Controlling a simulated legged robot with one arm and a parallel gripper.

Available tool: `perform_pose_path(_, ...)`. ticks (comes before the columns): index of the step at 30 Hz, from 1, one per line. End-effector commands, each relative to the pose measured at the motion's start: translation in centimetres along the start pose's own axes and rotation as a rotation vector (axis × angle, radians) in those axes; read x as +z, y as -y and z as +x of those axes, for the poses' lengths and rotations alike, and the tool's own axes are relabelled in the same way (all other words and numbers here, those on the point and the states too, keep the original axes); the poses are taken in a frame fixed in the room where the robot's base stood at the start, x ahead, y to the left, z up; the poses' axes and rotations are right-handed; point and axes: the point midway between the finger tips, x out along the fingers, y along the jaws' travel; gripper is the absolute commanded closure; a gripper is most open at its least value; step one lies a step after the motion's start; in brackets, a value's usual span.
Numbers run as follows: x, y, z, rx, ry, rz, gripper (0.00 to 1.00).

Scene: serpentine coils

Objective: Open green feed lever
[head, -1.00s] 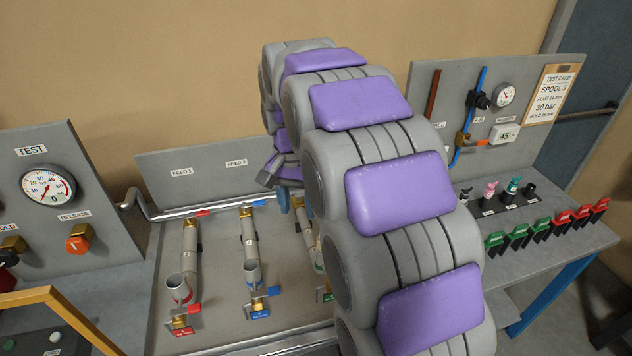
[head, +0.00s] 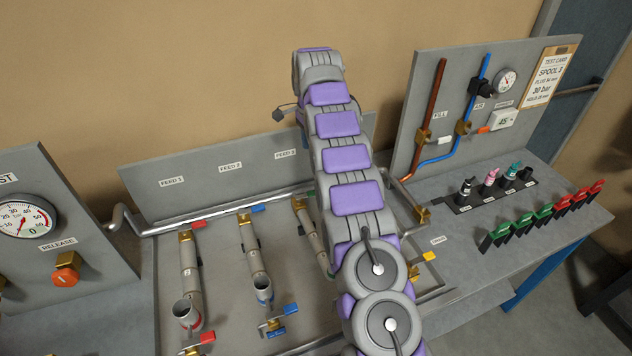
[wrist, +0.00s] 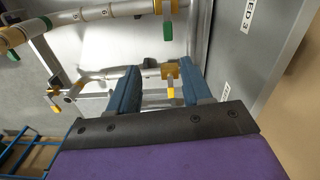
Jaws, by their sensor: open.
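In the wrist view, my gripper (wrist: 160,71) has its two blue fingers spread apart. A brass valve with a yellow handle (wrist: 171,71) on the lower pipe shows in the gap between the fingertips; I cannot tell how far beyond them it is. The green feed lever (wrist: 167,27) hangs from a brass valve on the upper pipe, above the gap and apart from both fingers. The FEED 3 label (wrist: 247,15) is on the panel at right. In the head view, my arm hides most of the feed 3 pipe (head: 309,229) and its lever; the fingers are not clear there.
Feed 1 has a red lever (head: 198,225) and feed 2 a blue lever (head: 258,208), left of my arm. A yellow drain handle (head: 429,256) is at right. The back panel (head: 205,180) stands behind the pipes. Green and red clips (head: 540,213) line the right bench.

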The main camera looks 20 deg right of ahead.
Motion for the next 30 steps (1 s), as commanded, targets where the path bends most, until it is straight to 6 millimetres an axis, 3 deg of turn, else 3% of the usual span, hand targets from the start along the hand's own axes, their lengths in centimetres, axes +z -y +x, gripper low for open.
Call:
perform_pose_path(14,-1.2,1.0,3.1,-0.009,0.002,0.083,0.51)
perform_pose_path(25,-1.0,0.9,7.9,-0.004,0.003,0.082,0.51)
perform_pose_path(30,-1.0,1.0,11.4,-0.003,0.003,0.081,0.51)
